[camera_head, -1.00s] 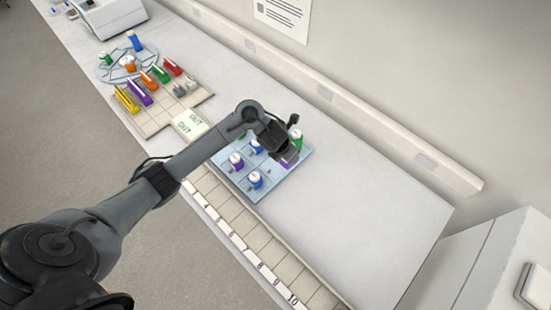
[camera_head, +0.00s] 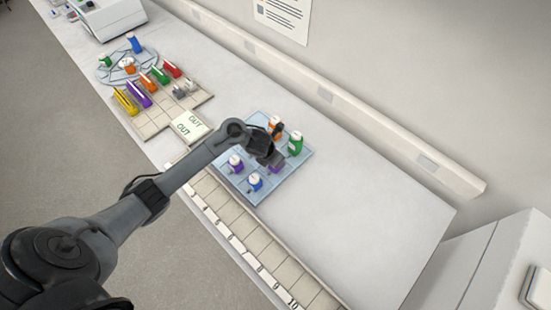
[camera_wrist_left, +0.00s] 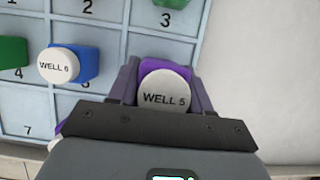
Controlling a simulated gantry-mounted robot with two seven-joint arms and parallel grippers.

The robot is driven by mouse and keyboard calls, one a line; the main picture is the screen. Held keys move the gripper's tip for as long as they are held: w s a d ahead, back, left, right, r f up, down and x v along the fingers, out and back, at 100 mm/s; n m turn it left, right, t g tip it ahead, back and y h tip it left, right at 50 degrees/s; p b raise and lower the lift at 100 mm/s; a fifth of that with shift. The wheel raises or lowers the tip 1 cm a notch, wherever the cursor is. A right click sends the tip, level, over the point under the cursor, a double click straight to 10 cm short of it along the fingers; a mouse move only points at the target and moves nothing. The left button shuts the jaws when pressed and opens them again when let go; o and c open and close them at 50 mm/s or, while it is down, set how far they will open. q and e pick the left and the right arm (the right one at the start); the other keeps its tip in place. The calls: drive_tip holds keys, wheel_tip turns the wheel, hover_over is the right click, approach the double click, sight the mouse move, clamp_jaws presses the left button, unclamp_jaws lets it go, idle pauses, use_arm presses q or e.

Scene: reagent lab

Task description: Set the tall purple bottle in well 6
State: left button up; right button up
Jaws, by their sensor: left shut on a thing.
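My left gripper (camera_head: 272,163) is shut on a purple bottle (camera_wrist_left: 160,72) whose white cap reads WELL 5. The bottle also shows under the jaws in the head view (camera_head: 276,169). The gripper is over the blue numbered tray (camera_head: 283,188). In the wrist view, a blue bottle (camera_wrist_left: 88,64) with a cap reading WELL 6 stands left of the held bottle, by the number 5. The number 6 is hidden behind my gripper and bottle. I cannot tell whether the held bottle touches the tray. My right gripper is not in view.
The tray also holds an orange bottle (camera_head: 276,122), a green bottle (camera_head: 296,143), another purple bottle (camera_head: 236,163) and a blue bottle (camera_head: 255,182). A numbered strip (camera_head: 245,235) runs along the front edge. The bench right of the tray is clear.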

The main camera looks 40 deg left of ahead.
use_arm(q)
drive_tip(key=o, duration=1.1)
drive_tip(key=shift+c, duration=0.2)
